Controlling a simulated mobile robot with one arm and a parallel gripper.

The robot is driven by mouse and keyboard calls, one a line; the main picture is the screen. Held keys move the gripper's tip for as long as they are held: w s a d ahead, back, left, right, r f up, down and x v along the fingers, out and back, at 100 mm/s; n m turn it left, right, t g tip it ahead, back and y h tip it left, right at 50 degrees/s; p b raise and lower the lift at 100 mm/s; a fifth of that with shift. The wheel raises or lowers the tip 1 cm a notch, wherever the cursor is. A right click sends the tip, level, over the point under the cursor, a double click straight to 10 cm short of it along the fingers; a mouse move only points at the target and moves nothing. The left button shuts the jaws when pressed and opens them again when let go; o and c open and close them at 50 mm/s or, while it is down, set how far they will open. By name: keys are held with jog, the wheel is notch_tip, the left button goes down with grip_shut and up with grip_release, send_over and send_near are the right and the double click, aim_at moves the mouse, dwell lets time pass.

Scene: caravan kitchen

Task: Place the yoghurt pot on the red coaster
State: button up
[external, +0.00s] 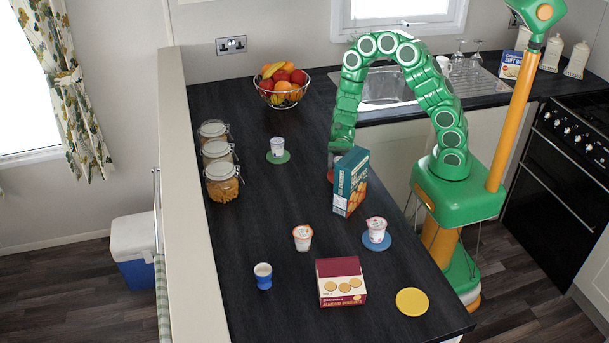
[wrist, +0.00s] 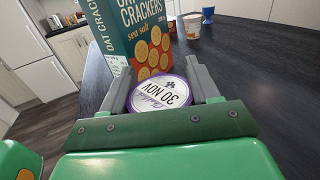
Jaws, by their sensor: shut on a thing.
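In the wrist view my gripper (wrist: 162,88) is shut on a yoghurt pot (wrist: 160,95) with a purple-rimmed lid marked "30 NOV". The pot's lower part is hidden.
The oat crackers box (external: 350,182) stands right beside my gripper. Other pots stand on a green coaster (external: 270,158), on a blue coaster (external: 384,244) and on the bare worktop (external: 303,238). A yellow coaster (external: 411,301) is empty. A biscuit box (external: 341,285) and blue cup (external: 263,276) stand in front.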

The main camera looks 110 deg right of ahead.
jog(key=shift+f, duration=0.15)
jog(key=o, duration=1.1)
jog(key=shift+o, duration=0.2)
jog(key=shift+r, duration=0.2)
jog(key=v, duration=1.2)
jog(key=shift+d, duration=0.1)
